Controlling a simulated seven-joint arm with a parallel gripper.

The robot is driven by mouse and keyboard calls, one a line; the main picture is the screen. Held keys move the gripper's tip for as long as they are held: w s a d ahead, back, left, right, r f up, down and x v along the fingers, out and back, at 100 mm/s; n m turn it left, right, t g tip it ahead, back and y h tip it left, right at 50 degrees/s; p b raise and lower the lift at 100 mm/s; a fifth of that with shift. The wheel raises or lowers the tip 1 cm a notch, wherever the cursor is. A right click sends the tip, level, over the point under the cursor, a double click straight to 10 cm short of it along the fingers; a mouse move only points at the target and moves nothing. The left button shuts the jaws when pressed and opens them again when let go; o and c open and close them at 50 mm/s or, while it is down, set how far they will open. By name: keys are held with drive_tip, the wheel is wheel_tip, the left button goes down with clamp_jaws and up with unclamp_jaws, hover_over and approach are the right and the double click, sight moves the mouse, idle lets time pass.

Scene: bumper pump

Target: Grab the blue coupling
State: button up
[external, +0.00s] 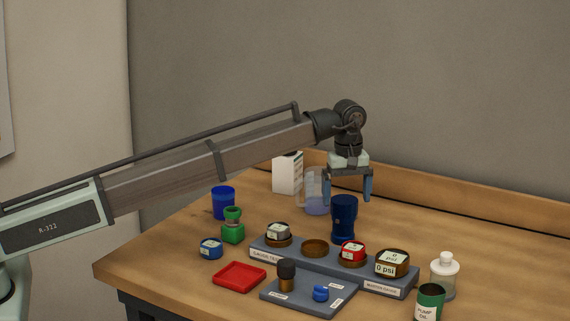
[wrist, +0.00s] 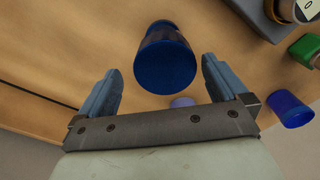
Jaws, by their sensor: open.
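My gripper (external: 347,194) is open and empty, pointing down just above a tall dark blue flanged cylinder (external: 344,220) standing on the table. In the wrist view this cylinder (wrist: 166,62) shows ahead of and between my open fingers (wrist: 161,76), with no visible contact. A small bright blue fitting (external: 320,293) lies on the grey labelled tray (external: 290,305) at the front. The frames do not settle which of these two is the blue coupling.
The grey gauge rack (external: 375,284) stands just in front of the cylinder. A clear beaker (external: 315,197) and white box (external: 287,173) are behind it. A blue cup (external: 223,203), green fitting (external: 233,230) and red tray (external: 239,277) are left.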

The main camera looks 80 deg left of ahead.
sight(344, 216)
drive_tip(key=shift+s+f, duration=0.15)
drive_tip(key=shift+f, duration=1.5)
drive_tip(key=shift+s+f, duration=0.15)
drive_tip(key=shift+f, duration=1.45)
drive_tip(key=c, duration=1.3)
drive_tip(key=shift+o, duration=0.2)
drive_tip(key=shift+r, duration=0.1)
